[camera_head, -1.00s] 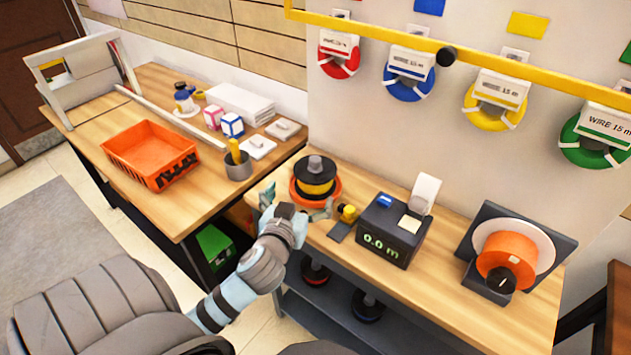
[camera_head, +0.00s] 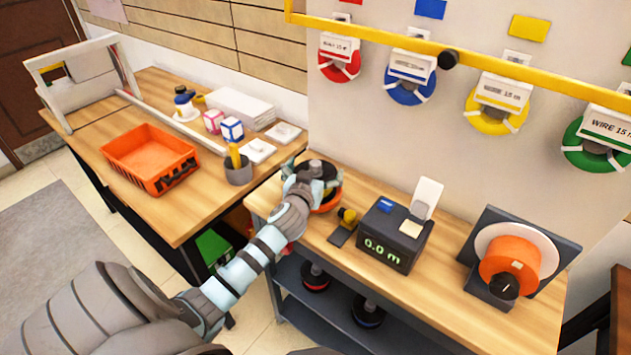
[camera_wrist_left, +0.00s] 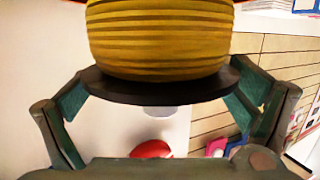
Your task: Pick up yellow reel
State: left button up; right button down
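The yellow reel (camera_head: 326,170), with black flanges, stands on an orange round base (camera_head: 328,203) at the left end of the right-hand bench. My left gripper (camera_head: 307,178) is at the reel and hides much of it in the head view. In the left wrist view, the reel's yellow winding (camera_wrist_left: 160,40) and black flange fill the top middle. The left gripper's fingers (camera_wrist_left: 160,95) are spread wide on both sides of the flange. Their tips are partly hidden, and I cannot tell whether they touch it. My right gripper is not in view.
A yellow-topped piece (camera_head: 347,217) and a black meter reading 0.0 m (camera_head: 385,237) stand right of the reel. An orange spool (camera_head: 510,262) is farther right. An orange crate (camera_head: 150,158) and a pencil cup (camera_head: 238,171) are on the left table. Coloured wire coils hang above.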

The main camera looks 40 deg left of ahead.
pick_arm(q)
jog(key=c, duration=1)
jog(key=shift+r, duration=0.1)
